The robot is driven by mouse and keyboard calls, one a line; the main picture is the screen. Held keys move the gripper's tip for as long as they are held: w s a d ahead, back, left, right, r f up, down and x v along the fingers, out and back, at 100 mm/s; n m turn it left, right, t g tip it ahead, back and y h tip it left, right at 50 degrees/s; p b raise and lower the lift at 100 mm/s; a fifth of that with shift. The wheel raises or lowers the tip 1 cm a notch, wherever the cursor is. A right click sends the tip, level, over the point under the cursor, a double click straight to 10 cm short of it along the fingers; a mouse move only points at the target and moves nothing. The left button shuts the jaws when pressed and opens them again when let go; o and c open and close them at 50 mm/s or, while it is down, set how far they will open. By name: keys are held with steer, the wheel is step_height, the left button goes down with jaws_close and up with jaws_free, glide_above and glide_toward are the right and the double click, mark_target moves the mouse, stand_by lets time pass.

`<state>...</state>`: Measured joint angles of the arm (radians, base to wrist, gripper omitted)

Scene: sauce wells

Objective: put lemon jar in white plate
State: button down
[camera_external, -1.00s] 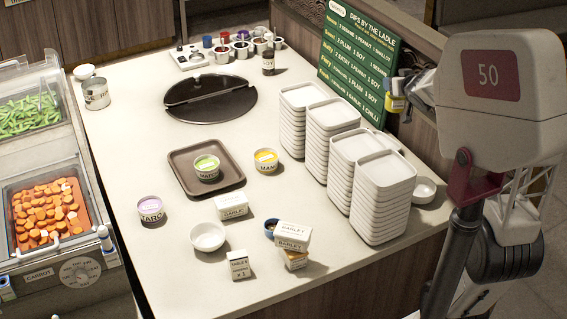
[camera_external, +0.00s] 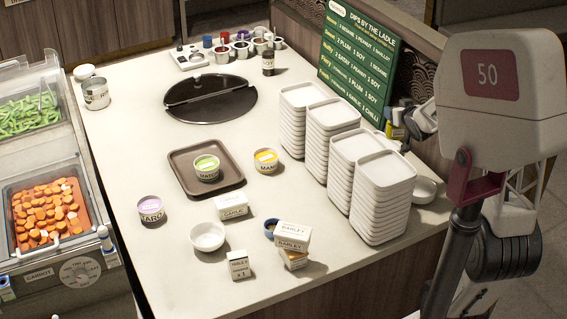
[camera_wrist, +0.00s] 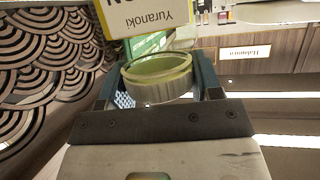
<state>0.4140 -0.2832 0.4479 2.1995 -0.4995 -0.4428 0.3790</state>
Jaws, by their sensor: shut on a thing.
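My gripper (camera_wrist: 160,76) is shut on a round, pale green-rimmed glass jar (camera_wrist: 158,90), which sits between its two fingers in the wrist view. In the external view a small yellow and blue-white thing (camera_external: 394,128) is at my gripper (camera_external: 412,122), behind the plate stacks and in front of the green sign. White square plates stand in several stacks, the nearest topped by a plate (camera_external: 385,173).
A brown tray (camera_external: 180,160) holds a green-lidded tub. White bowls (camera_external: 207,236), labelled boxes (camera_external: 292,236) and a yellow-lidded tub (camera_external: 266,160) stand around it. A green menu sign (camera_external: 355,60) rises at the back right.

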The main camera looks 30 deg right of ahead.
step_height(320, 180, down, 12)
steer(key=shift+w+f, duration=0.1)
stand_by(0.5)
steer(key=w+d, duration=0.2)
steer(key=w, duration=0.5)
steer(key=w+d+f, duration=0.1)
steer(key=w+d, duration=0.2)
steer(key=w, duration=0.5)
steer(key=shift+d+f, duration=0.2)
steer(key=shift+s, duration=0.1)
steer(key=shift+f, duration=1.75)
steer(key=shift+f, duration=0.1)
steer(key=shift+c, duration=1.4)
jaws_free()
